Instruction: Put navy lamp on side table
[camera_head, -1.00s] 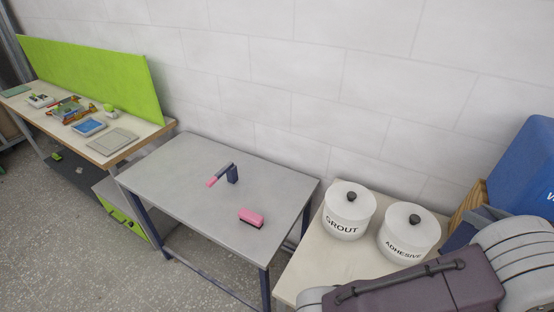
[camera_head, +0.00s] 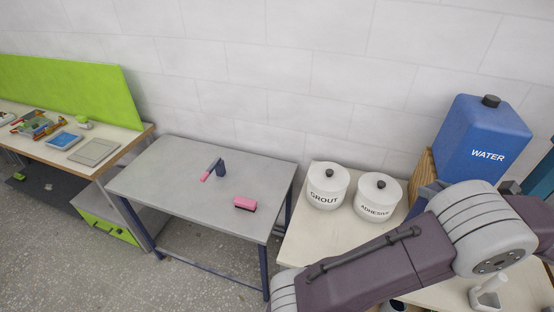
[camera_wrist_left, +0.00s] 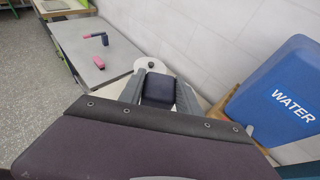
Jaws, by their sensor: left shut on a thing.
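My left gripper (camera_wrist_left: 158,92) shows in the left wrist view, its two grey fingers shut on a dark navy block-like part that I take to be the navy lamp (camera_wrist_left: 158,87). Only this part of the lamp shows; the rest is hidden behind my wrist. In the head view my arm crosses the lower right and its gripper is not clearly seen. A grey-topped table (camera_head: 160,186) with navy legs stands left of centre; it may be the side table. My right gripper is not in view.
On the grey table are a pink-and-navy tool (camera_head: 212,169) and a pink brush (camera_head: 245,204). Its left part is clear. The pale table (camera_head: 305,245) at right holds grout (camera_head: 328,184) and adhesive (camera_head: 378,196) pots. A blue water container (camera_head: 480,140) stands behind.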

